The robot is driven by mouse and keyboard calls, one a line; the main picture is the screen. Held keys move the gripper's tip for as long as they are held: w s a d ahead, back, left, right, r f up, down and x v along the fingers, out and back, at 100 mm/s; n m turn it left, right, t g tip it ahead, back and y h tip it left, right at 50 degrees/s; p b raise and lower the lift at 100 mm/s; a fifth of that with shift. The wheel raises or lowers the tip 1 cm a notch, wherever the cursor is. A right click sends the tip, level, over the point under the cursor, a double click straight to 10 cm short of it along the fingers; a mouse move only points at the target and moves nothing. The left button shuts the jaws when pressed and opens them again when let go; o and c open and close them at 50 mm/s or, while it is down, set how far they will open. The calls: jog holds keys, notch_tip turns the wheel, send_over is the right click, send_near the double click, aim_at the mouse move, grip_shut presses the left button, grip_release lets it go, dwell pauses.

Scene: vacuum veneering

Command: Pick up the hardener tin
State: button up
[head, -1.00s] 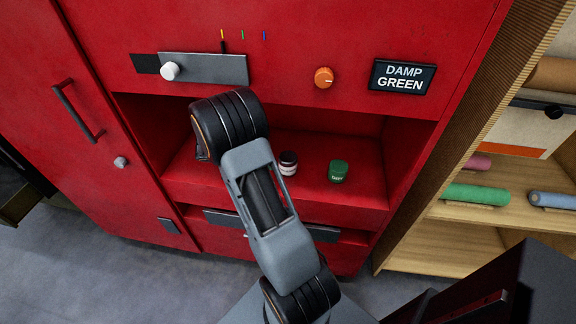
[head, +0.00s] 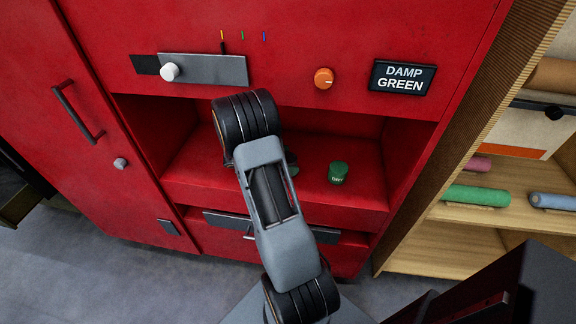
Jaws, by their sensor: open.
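Two small tins bear on the hardener tin, and I cannot tell by label which one it is. A green tin (head: 338,172) with a small pale label stands upright on the shelf of the red cabinet's open recess. The other, a dark tin with a white band, is now almost wholly hidden behind my arm; only a small greyish piece shows at the arm's right edge, and I cannot tell what it is. My arm reaches into the recess, left of the green tin and apart from it in the picture. My gripper is hidden behind the arm's dark joint.
The red recess (head: 360,192) has bare shelf around the green tin. A wooden rack (head: 430,242) with coloured rolls stands at the right.

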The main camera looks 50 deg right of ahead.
jog(key=shift+c, duration=0.2)
jog(key=c, duration=1.1)
jog(key=shift+o, duration=0.2)
jog(key=shift+r, duration=0.15)
